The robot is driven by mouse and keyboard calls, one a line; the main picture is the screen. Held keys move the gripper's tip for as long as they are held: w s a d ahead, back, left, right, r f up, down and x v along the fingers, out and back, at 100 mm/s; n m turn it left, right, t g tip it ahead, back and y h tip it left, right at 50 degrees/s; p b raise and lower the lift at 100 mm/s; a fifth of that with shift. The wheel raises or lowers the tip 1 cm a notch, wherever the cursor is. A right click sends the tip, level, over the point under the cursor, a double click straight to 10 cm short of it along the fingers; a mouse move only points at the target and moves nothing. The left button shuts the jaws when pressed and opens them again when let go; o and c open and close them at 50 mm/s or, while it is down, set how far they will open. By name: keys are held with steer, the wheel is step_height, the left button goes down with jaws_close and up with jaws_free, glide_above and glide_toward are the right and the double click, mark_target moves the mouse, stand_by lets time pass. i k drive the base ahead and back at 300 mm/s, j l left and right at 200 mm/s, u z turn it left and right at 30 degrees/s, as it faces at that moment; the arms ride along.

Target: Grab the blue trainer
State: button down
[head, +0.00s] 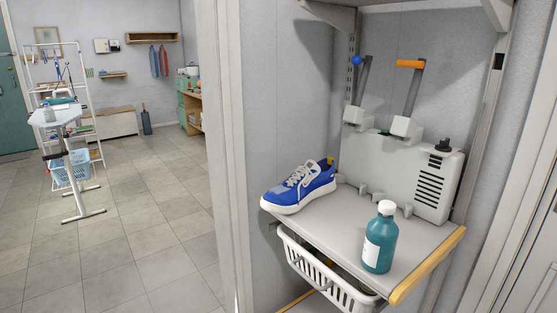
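The blue trainer (304,185) rests upright on the left end of a grey shelf (338,237), near the shelf's left edge. It has a thick white sole, white laces and a small yellow patch at the heel. Its toe points to the lower left. Nothing covers it from this side. My gripper does not show in the head view.
A teal bottle (379,243) with a white cap stands on the shelf, right of the trainer. A white vented unit (402,180) stands behind. A white basket (326,277) sits below the shelf. A wall (226,150) edges the left; open tiled floor (137,210) lies beyond.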

mark_target(313, 180)
steer(key=i+j, duration=0.3)
steer(key=j, duration=0.15)
steer(key=i+j, duration=0.3)
steer(key=j, duration=0.15)
